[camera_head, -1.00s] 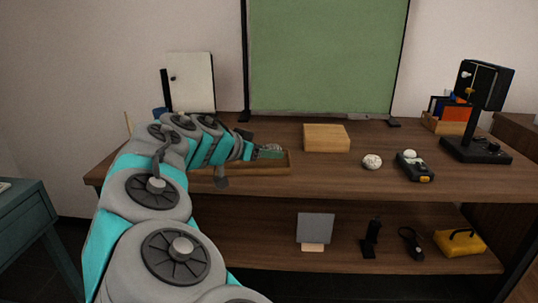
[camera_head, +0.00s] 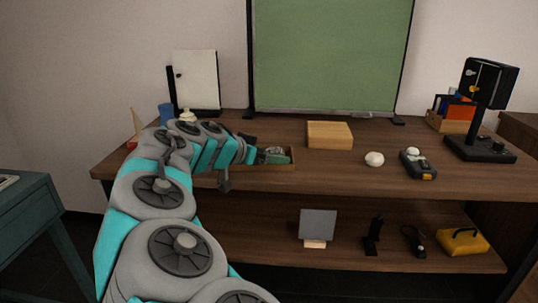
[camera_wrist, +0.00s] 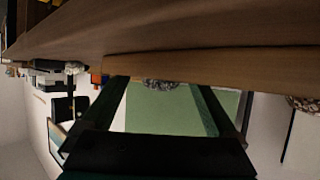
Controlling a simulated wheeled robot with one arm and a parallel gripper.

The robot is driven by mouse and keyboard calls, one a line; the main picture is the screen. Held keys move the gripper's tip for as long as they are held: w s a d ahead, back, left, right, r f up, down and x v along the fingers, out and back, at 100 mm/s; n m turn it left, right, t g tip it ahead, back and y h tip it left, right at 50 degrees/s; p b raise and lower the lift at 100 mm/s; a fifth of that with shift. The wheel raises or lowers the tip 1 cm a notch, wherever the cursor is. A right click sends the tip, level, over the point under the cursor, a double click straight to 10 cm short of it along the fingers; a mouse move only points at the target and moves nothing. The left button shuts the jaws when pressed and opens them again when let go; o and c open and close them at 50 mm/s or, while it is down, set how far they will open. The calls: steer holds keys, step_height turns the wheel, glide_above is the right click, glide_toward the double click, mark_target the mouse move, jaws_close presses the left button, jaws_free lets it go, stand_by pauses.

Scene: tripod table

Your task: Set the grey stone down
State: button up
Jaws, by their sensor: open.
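My gripper (camera_head: 268,156) is open at the low wooden tray (camera_head: 290,165) on the left part of the tabletop. In the wrist view, which looks upside down, its two dark fingers (camera_wrist: 162,92) stand apart. A speckled grey stone (camera_wrist: 161,85) shows between the fingertips, partly hidden by a wooden strip that looks like the tray's rim. In the head view, a small grey shape at the fingers looks like this stone (camera_head: 275,150). Whether it touches a finger is unclear. A second speckled stone (camera_wrist: 303,103) shows at the right of the wrist view.
A wooden block (camera_head: 330,135) stands right of the tray. A white stone (camera_head: 374,159), a meter (camera_head: 416,163) and a black stand (camera_head: 480,148) are farther right. A green board (camera_head: 332,55) stands behind. The lower shelf (camera_head: 270,235) holds several items.

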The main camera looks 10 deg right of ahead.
steer(key=shift+r+p, duration=0.25)
steer(key=shift+p, duration=0.05)
steer(key=b+v, duration=0.1)
steer(key=v, duration=1.1)
steer(key=shift+f, duration=0.1)
stand_by(0.7)
